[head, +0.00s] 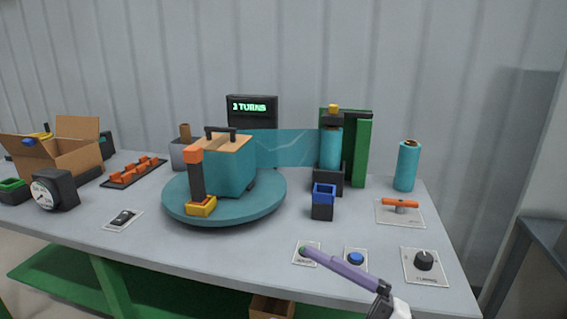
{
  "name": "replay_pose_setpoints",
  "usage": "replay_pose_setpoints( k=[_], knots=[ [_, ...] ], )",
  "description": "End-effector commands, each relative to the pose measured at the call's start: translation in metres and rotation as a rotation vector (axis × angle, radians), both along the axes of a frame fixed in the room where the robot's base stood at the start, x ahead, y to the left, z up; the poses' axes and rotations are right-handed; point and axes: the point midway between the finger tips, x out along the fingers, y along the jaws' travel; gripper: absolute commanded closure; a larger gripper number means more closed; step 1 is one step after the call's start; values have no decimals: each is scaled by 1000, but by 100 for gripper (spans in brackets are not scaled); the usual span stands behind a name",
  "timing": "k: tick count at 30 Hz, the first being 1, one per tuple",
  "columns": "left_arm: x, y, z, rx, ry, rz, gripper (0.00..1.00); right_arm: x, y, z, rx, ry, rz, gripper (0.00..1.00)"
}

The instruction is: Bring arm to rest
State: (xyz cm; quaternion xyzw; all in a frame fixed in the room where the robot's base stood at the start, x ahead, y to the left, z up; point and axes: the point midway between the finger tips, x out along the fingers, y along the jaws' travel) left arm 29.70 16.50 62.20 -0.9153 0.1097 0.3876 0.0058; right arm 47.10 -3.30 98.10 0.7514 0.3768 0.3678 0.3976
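My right gripper (382,289) is at the lower right, over the table's front edge. It looks shut on one end of a purple rod (345,269). The rod slants up and left, and its far tip lies over a small white panel (304,261) at a green spot. I cannot tell whether the tip touches the panel. The fingers are small and partly cut off by the frame's bottom edge. My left gripper is not in view.
On the table (130,230) stand a teal turntable (270,207) with a teal box (230,165), a blue-topped block (323,203), a blue button (356,258), a black knob (424,260), an orange handle (400,204), a teal cylinder (407,168) and a cardboard box (62,160).

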Motion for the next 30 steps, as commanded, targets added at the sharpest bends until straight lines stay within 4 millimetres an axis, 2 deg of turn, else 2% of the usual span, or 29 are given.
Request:
replay_pose_setpoints(
  k=[1, 2, 3, 5, 7, 10, 12, 15, 18, 21, 24, 30],
  knots=[
    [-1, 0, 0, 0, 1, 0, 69, 7, -15, -19, 112, 132, -112, 0],
    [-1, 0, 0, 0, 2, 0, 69, 12, -26, -32, 165, 209, -182, 0],
    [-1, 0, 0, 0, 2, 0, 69, 16, -42, -54, 229, 316, -276, 0],
    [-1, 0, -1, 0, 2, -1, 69, 16, -66, -95, 304, 485, -411, 0],
    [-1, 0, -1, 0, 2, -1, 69, 7, -89, -142, 356, 662, -541, 0],
    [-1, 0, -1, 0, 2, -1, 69, -23, -112, -209, 399, 904, -693, 0],
    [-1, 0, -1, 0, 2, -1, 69, -51, -123, -252, 411, 1064, -780, 0],
    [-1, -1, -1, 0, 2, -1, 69, -96, -131, -300, 414, 1262, -872, 0],
    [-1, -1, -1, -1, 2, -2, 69, -134, -133, -332, 412, 1415, -930, 0],
    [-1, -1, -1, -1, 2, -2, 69, -160, -133, -350, 407, 1510, -960, 0],
    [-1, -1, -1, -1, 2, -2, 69, -172, -132, -357, 403, 1554, -973, 0],
    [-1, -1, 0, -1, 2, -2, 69, -174, -132, -359, 403, 1562, -975, 0]
  ],
)
